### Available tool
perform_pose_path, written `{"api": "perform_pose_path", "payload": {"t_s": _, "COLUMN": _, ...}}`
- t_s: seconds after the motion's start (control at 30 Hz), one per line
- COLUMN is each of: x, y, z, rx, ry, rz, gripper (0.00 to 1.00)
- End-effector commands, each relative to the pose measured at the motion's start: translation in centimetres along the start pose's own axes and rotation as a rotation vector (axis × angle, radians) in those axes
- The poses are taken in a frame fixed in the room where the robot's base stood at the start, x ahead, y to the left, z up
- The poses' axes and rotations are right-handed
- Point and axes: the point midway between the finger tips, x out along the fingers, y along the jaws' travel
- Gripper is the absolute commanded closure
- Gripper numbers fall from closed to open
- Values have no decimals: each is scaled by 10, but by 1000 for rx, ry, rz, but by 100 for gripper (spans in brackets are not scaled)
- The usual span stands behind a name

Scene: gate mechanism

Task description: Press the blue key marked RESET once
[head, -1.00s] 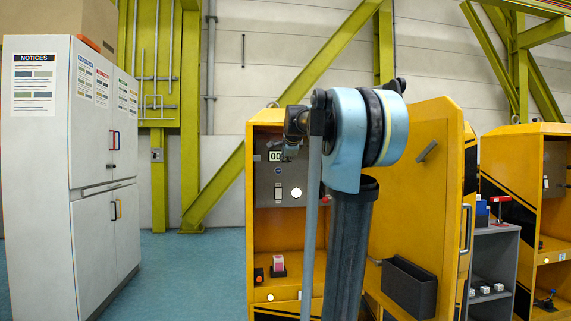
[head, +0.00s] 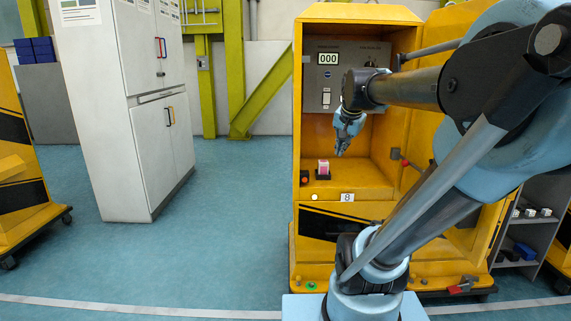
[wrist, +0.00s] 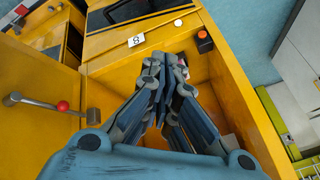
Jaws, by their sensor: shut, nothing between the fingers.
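I cannot make out a blue key marked RESET in either view; my arm covers part of the panel. The grey control panel (head: 328,74) stands at the back of the open yellow cabinet, with a display (head: 328,58) reading 000 and a white rocker switch (head: 326,98). My gripper (head: 341,152) is inside the cabinet's opening, below the panel and pointing down, fingers together and empty. In the wrist view my gripper (wrist: 172,62) shows closed above the cabinet floor. A pink and white piece in a black holder (head: 323,170) is just below left of it.
A dark box with an orange button (head: 304,177) sits at the cabinet's front left, also in the wrist view (wrist: 205,41). A red-knobbed lever (head: 397,155) is at the right. A white locker (head: 150,110) stands left, with open blue floor between.

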Motion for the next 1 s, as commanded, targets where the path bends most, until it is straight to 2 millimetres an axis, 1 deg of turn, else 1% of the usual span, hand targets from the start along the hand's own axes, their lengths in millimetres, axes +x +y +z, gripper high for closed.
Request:
{"api": "perform_pose_path", "payload": {"t_s": 0.03, "x": 8, "y": 18, "z": 26, "rx": -63, "ry": -28, "rz": 20, "gripper": 100}}
{"api": "perform_pose_path", "payload": {"t_s": 0.07, "x": 13, "y": 29, "z": 40, "rx": -104, "ry": -48, "rz": 33, "gripper": 100}}
{"api": "perform_pose_path", "payload": {"t_s": 0.1, "x": 19, "y": 43, "z": 60, "rx": -161, "ry": -74, "rz": 48, "gripper": 100}}
{"api": "perform_pose_path", "payload": {"t_s": 0.3, "x": 48, "y": 112, "z": 151, "rx": -427, "ry": -210, "rz": 103, "gripper": 100}}
{"api": "perform_pose_path", "payload": {"t_s": 0.4, "x": 59, "y": 139, "z": 186, "rx": -532, "ry": -268, "rz": 115, "gripper": 100}}
{"api": "perform_pose_path", "payload": {"t_s": 0.5, "x": 66, "y": 157, "z": 210, "rx": -604, "ry": -311, "rz": 120, "gripper": 100}}
{"api": "perform_pose_path", "payload": {"t_s": 0.6, "x": 70, "y": 166, "z": 223, "rx": -644, "ry": -334, "rz": 122, "gripper": 100}}
{"api": "perform_pose_path", "payload": {"t_s": 0.67, "x": 71, "y": 169, "z": 226, "rx": -655, "ry": -340, "rz": 122, "gripper": 100}}
{"api": "perform_pose_path", "payload": {"t_s": 1.0, "x": 71, "y": 169, "z": 226, "rx": -657, "ry": -341, "rz": 122, "gripper": 100}}
